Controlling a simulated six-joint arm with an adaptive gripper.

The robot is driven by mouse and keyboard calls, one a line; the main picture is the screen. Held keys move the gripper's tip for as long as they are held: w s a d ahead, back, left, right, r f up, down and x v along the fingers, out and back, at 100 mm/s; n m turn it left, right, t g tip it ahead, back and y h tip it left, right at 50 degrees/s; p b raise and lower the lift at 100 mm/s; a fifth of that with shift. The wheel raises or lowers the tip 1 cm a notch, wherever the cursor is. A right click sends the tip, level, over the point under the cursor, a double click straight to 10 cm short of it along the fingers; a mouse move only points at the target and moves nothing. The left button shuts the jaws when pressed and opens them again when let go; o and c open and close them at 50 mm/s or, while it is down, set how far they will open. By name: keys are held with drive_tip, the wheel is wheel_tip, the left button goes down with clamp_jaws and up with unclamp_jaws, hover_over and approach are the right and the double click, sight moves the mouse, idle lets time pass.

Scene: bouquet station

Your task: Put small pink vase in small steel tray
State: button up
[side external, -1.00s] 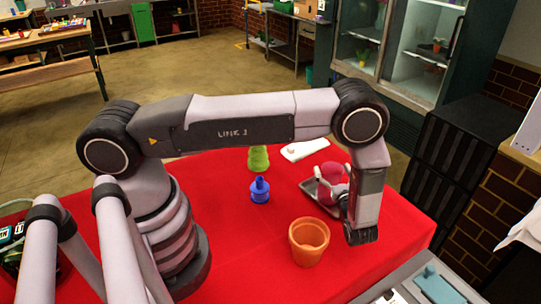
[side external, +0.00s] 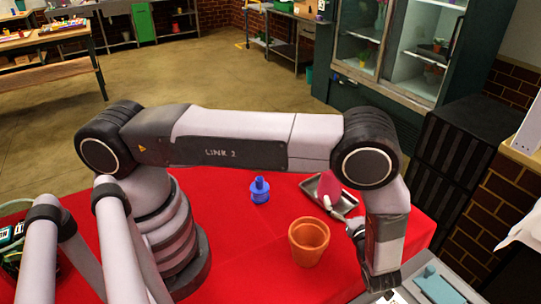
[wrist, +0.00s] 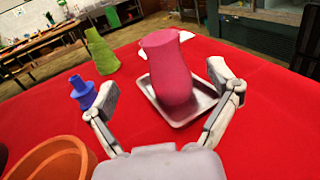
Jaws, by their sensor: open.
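The pink vase (wrist: 168,66) stands upright in the small steel tray (wrist: 186,117), its base on the tray floor. In the side external view the pink vase (side external: 331,190) shows partly, above the tray (side external: 311,187), with my arm hiding some of it. My gripper (wrist: 162,85) is open, its two fingers apart and empty. In the wrist view the vase appears between the fingers but beyond them. In the side view my gripper (side external: 343,216) is at the near side of the tray, partly hidden by my wrist.
An orange pot (side external: 309,241) stands in front of the tray, close to my gripper's left in the wrist view. A blue vase (wrist: 82,92) and a green vase (wrist: 101,52) stand to the left. A white flat item (wrist: 182,38) lies behind the tray. Red table is clear between.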

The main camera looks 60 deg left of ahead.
drive_tip(key=s+a+r+n+g+h, duration=0.2)
drive_tip(key=a+r+n+g+h, duration=0.15)
drive_tip(key=r, duration=0.45)
drive_tip(key=s+a+r+n+g+h, duration=0.25)
drive_tip(key=r+n, duration=0.25)
drive_tip(key=r, duration=0.3)
drive_tip(key=s+a+r+n+g+h, duration=0.2)
drive_tip(key=s+a+r+n, duration=0.15)
drive_tip(key=r, duration=0.35)
drive_tip(key=s+a+r+n+t+h, duration=0.1)
drive_tip(key=s+r+n+t+h, duration=0.2)
drive_tip(key=s, duration=0.5)
drive_tip(key=s+a+r+n+t+h, duration=0.1)
drive_tip(key=s+r+n+t+h, duration=0.2)
drive_tip(key=s, duration=0.6)
wheel_tip(320, 180, up, 4)
drive_tip(key=n+h, duration=0.2)
drive_tip(key=n, duration=0.2)
drive_tip(key=shift+s+f+n+t+h, duration=0.15)
drive_tip(key=shift+n+t+h, duration=0.15)
